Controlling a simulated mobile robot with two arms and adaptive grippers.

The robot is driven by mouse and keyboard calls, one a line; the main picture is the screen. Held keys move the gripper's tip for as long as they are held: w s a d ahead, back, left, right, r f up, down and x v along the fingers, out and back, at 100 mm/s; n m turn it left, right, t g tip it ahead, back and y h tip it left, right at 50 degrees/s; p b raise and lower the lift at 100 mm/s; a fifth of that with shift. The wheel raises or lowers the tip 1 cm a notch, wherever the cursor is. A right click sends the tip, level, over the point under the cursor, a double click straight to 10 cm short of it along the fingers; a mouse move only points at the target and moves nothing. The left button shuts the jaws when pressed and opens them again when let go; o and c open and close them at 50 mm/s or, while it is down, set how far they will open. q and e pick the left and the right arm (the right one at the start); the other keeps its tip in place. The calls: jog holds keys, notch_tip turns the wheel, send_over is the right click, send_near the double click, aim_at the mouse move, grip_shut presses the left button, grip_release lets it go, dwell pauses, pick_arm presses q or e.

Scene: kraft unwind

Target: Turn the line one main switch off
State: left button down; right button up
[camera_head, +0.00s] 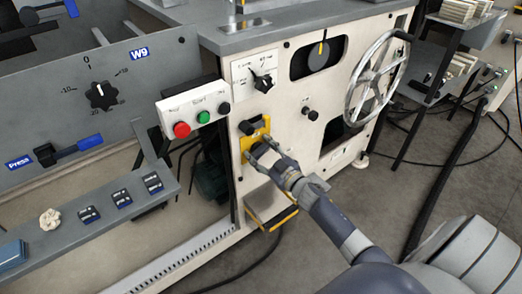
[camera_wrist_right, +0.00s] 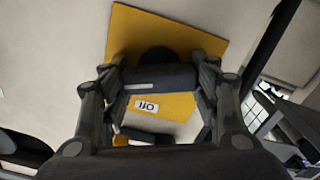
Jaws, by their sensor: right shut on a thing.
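The main switch has a yellow plate (camera_head: 246,146) on the pale front of the machine cabinet, below a dial. In the right wrist view the yellow plate (camera_wrist_right: 180,26) carries a small white label (camera_wrist_right: 147,105) with dark marks. The black switch handle (camera_wrist_right: 170,77) lies crosswise on it, with a white line on its face. My right gripper (camera_head: 262,149) is shut on this handle, one finger at each end, and hides much of it in the head view. The handle's exact setting is hard to read. My left gripper is not in view.
A white box (camera_head: 192,108) with red, green and black buttons juts out left of the switch. A spoked handwheel (camera_head: 376,80) is at the right. A yellow-edged step (camera_head: 268,207) is below. Cables lie on the floor at right.

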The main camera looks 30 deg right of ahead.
jog(key=n, duration=0.4)
jog(key=shift+a+f+n, duration=0.1)
jog(key=shift+n, duration=0.2)
jog(key=n+b, duration=0.1)
jog(key=n, duration=0.3)
jog(key=shift+f+n, duration=0.1)
jog(key=shift+n, duration=0.6)
jog(key=n+b, duration=0.1)
jog(key=n, duration=0.1)
jog(key=shift+f+n, duration=0.1)
jog(key=shift+n, duration=0.2)
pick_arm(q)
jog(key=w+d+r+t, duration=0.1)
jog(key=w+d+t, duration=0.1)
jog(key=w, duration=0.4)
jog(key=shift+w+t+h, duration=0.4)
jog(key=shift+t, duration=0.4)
pick_arm(e)
jog(key=shift+n, duration=0.6)
jog(key=o, duration=1.1)
